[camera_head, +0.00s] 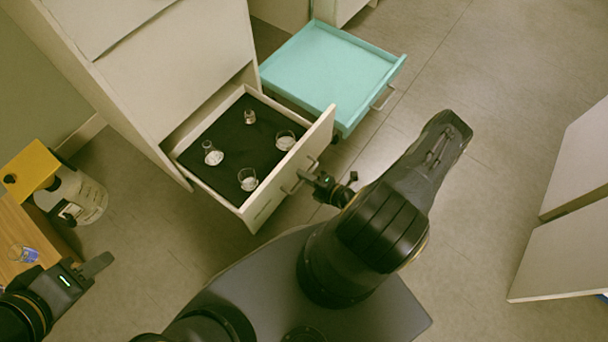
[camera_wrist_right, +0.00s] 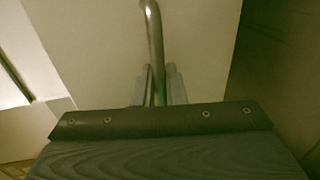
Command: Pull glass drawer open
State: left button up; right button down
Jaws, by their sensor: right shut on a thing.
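The glass drawer (camera_head: 262,205) is pulled out of the white cabinet (camera_head: 190,70) in the head view. Several glass vessels, including a flask (camera_head: 212,154) and a beaker (camera_head: 248,180), stand on its dark liner. My right gripper (camera_head: 303,181) is at the drawer's front and is shut on its metal handle (camera_head: 290,188). The right wrist view shows the handle (camera_wrist_right: 154,40) running up from between the fingers (camera_wrist_right: 158,88), with the pale drawer front behind. My left gripper (camera_head: 92,268) is at the lower left, away from the drawer; its finger gap is not clear.
An open teal drawer (camera_head: 335,70) extends beside the glass drawer. White panels (camera_head: 565,245) stand at the right. The floor between is clear.

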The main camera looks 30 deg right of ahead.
dwell(0.3)
jog(key=c, duration=1.5)
grip_release()
jog(key=shift+c, duration=0.2)
jog(key=p+v, duration=0.1)
jog(key=v, duration=0.7)
jog(key=shift+p, duration=0.4)
